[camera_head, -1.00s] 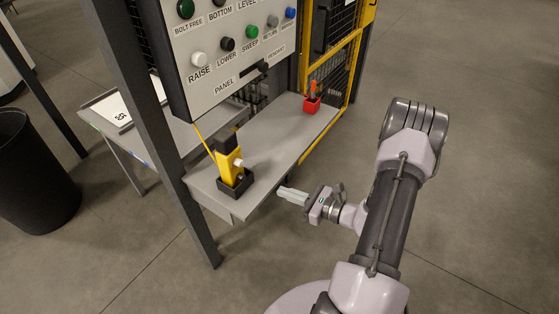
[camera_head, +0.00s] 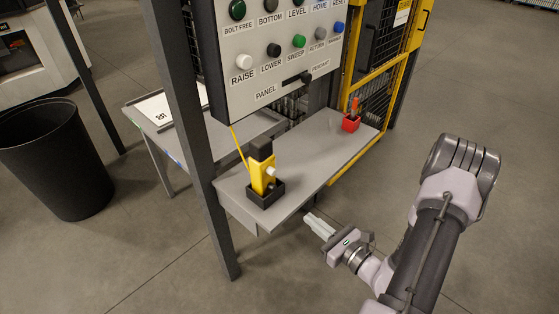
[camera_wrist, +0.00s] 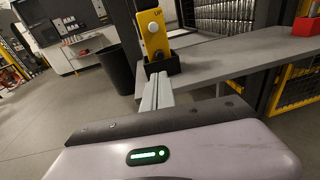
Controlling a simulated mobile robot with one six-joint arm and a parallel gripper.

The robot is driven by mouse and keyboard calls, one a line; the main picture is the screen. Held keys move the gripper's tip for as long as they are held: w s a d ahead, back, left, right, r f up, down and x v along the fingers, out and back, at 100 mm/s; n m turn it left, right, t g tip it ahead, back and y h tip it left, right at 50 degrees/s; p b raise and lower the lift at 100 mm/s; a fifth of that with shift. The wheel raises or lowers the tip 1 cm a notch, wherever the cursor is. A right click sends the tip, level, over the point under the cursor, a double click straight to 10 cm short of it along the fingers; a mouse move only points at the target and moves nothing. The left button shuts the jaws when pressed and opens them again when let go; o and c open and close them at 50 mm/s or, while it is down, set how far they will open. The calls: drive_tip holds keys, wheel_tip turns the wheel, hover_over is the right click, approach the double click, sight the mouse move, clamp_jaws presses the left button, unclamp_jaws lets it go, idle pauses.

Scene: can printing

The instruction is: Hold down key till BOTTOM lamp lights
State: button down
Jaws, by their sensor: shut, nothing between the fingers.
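The grey control panel (camera_head: 283,70) shows in the head view, its top edge cut off. The lamp over the BOTTOM label (camera_head: 271,5) looks dark. The yellow pendant (camera_head: 262,178) stands upright in a black holder (camera_head: 266,193) on the shelf, a pale button on its side. My gripper (camera_head: 312,221) is shut and empty, in front of the shelf's front edge and apart from the pendant. No key is being touched.
The grey shelf (camera_head: 310,160) carries a red holder (camera_head: 350,123) with an orange-red item at its far end. A dark post (camera_head: 190,120) stands left of the shelf. A black bin (camera_head: 55,160) stands at left. Yellow fencing (camera_head: 370,150) borders the right. Floor in front is clear.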

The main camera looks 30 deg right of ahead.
sight(274, 189)
drive_tip(key=b+x, duration=0.3)
drive_tip(key=x, duration=1)
drive_tip(key=shift+r, duration=0.1)
drive_tip(key=shift+w, duration=0.55)
